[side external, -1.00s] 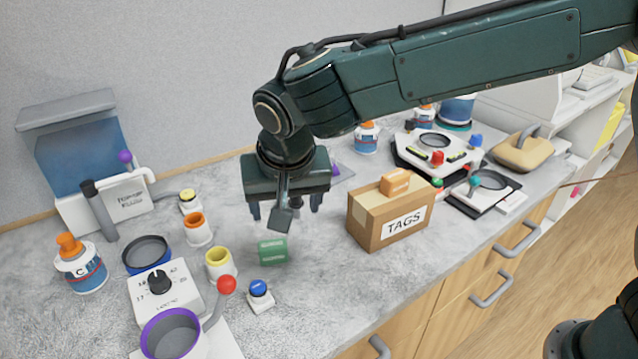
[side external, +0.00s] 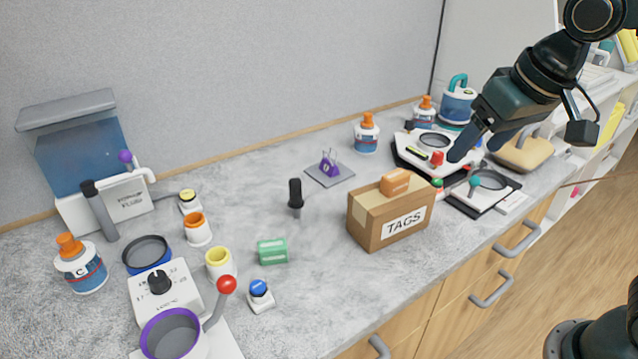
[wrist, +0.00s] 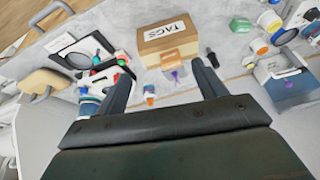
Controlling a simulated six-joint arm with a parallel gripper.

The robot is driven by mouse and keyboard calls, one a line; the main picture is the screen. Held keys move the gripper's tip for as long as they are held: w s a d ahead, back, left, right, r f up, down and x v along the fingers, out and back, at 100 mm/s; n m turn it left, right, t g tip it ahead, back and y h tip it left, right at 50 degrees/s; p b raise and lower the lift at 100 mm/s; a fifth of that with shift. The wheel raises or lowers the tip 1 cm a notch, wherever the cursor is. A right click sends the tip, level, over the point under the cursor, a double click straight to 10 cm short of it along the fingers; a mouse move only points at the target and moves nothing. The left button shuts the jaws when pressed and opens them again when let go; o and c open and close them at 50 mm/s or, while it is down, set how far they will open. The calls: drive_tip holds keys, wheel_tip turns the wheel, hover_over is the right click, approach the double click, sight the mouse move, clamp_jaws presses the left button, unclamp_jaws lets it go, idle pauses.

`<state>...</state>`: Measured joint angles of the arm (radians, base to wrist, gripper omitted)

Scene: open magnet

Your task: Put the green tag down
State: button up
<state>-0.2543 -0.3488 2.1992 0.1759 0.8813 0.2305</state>
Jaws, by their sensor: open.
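The green tag (side external: 272,251) is a small green block with pale markings. It rests on the grey counter, left of the cardboard box labelled TAGS (side external: 368,229). In the wrist view the green tag (wrist: 241,27) lies to the right of the box (wrist: 152,41). An orange tag (side external: 396,183) sits on top of the box. My gripper (side external: 470,145) is open and empty, up and to the right, far from the green tag, and appears above the white device at the back right. Its two fingers (wrist: 163,85) are spread apart in the wrist view.
A black-handled tool (side external: 295,195) stands upright between the green tag and the purple item on a grey plate (side external: 315,178). A blue button (side external: 259,291) and a yellow-rimmed cup (side external: 219,263) are close to the green tag. Bare counter lies behind it.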

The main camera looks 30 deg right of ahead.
drive_tip(key=s+d+f, duration=0.1)
drive_tip(key=s+d, duration=0.1)
drive_tip(key=s, duration=0.3)
drive_tip(key=s+d+f+n, duration=0.1)
drive_tip(key=s+d+f, duration=0.1)
drive_tip(key=s, duration=0.4)
drive_tip(key=shift+n+t, duration=0.3)
drive_tip(key=shift+t, duration=0.1)
drive_tip(key=shift+w, duration=0.1)
idle(0.5)
